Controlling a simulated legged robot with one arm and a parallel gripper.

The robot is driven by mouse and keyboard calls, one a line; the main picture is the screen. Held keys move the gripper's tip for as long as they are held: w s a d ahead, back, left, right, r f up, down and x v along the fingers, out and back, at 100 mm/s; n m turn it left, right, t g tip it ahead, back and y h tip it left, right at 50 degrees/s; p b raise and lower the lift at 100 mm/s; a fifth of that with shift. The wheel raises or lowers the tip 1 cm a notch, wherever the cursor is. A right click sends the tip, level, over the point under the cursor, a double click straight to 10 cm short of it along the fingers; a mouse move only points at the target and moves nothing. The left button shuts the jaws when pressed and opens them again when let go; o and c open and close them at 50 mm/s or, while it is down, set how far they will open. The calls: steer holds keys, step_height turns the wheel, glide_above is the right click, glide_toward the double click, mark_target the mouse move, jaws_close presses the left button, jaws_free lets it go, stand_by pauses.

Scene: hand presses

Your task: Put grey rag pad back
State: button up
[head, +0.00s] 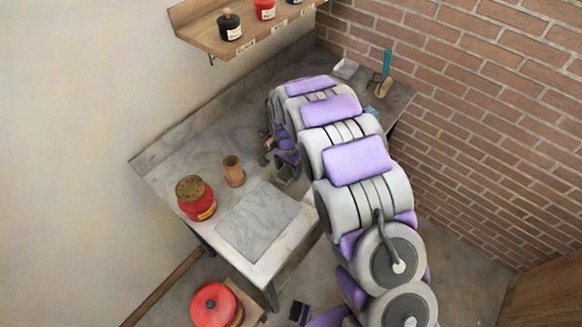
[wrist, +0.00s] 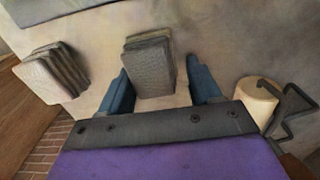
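A stack of grey pads (wrist: 147,66) shows ahead in the wrist view, against a pale mottled surface. My gripper (wrist: 158,66) has its two blue fingers spread, one on each side of this stack. The left finger is close to the stack's edge, and a gap shows at the right finger. Whether the left finger touches it I cannot tell. A second stack of lighter, beige-grey pads (wrist: 56,72) is to the left, outside the fingers. In the head view my arm hides most of the gripper, and I cannot make out the grey pads there.
A pale roll on a dark bracket (wrist: 257,100) is right of the fingers. In the head view, the grey bench (head: 160,155) holds a red tin (head: 196,199), a brown cup (head: 234,171) and a flat slab (head: 258,218). A wooden shelf (head: 190,32) with small jars is above.

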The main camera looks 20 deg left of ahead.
steer(key=shift+o, duration=0.3)
steer(key=shift+a, duration=0.15)
steer(key=shift+d+r, duration=0.1)
steer(key=shift+d, duration=0.65)
steer(key=shift+a+r, duration=0.15)
steer(key=shift+r, duration=0.1)
step_height(320, 180, up, 11)
steer(key=p, duration=0.3)
steer(key=s+d+r+n, duration=0.1)
steer(key=s+d+r, duration=0.5)
steer(key=d, duration=0.4)
steer(key=s+d+r, duration=0.4)
steer(key=d+r, duration=0.3)
steer(key=d, duration=0.2)
steer(key=s+d+r+n+g, duration=0.1)
steer(key=s+d, duration=0.4)
steer(key=s, duration=0.7)
steer(key=s+d+r+n, duration=0.2)
steer(key=s+d, duration=0.4)
steer(key=s, duration=0.6)
steer(key=shift+s+g, duration=0.35)
steer(key=shift+g, duration=0.05)
